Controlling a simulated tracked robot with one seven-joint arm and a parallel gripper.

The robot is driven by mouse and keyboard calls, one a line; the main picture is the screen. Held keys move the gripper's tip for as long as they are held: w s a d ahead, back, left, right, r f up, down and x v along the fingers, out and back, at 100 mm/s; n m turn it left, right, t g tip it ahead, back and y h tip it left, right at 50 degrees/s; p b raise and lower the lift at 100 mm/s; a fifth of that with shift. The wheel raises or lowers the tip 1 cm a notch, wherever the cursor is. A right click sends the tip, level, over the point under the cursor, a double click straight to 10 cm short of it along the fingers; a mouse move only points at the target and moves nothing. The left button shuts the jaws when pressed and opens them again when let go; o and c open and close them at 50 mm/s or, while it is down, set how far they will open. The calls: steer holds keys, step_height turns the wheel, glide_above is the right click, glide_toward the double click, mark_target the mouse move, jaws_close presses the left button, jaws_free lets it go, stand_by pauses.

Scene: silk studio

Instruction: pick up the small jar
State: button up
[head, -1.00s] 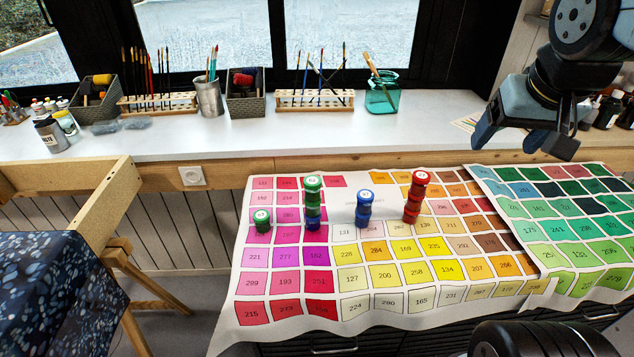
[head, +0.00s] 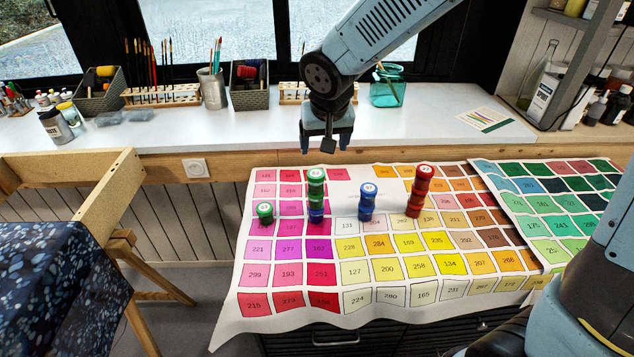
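Small jars stand on the color chart cloth (head: 300,328). A single short green-lidded jar (head: 265,212) stands at the left. Beside it is a stack (head: 316,196) with green jars above and blue below. A shorter blue stack (head: 367,203) stands in the middle, and a taller red stack (head: 419,191) stands to its right, leaning slightly. Which one the task means by the small jar cannot be told for sure. My gripper (head: 327,146) points down, behind and above the stacks near the counter edge. Its fingers look apart, with nothing seen between them.
The white counter (head: 420,120) behind holds a metal brush cup (head: 212,90), a woven basket (head: 249,88), a teal glass jar (head: 387,88) and brush racks. A wooden frame (head: 70,190) stands at the left. The cloth's front half is clear.

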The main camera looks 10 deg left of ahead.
mark_target(316, 173)
steer(key=x, duration=0.6)
steer(key=a+x, duration=0.1)
steer(key=x, duration=0.2)
steer(key=shift+s, duration=0.4)
steer(key=shift+s+x, duration=0.15)
steer(key=shift+x, duration=1)
steer(key=shift+s+x, duration=0.2)
steer(key=shift+x, duration=0.95)
steer(key=shift+w+f, duration=0.2)
steer(key=shift+f, duration=0.4)
steer(key=c, duration=1.1)
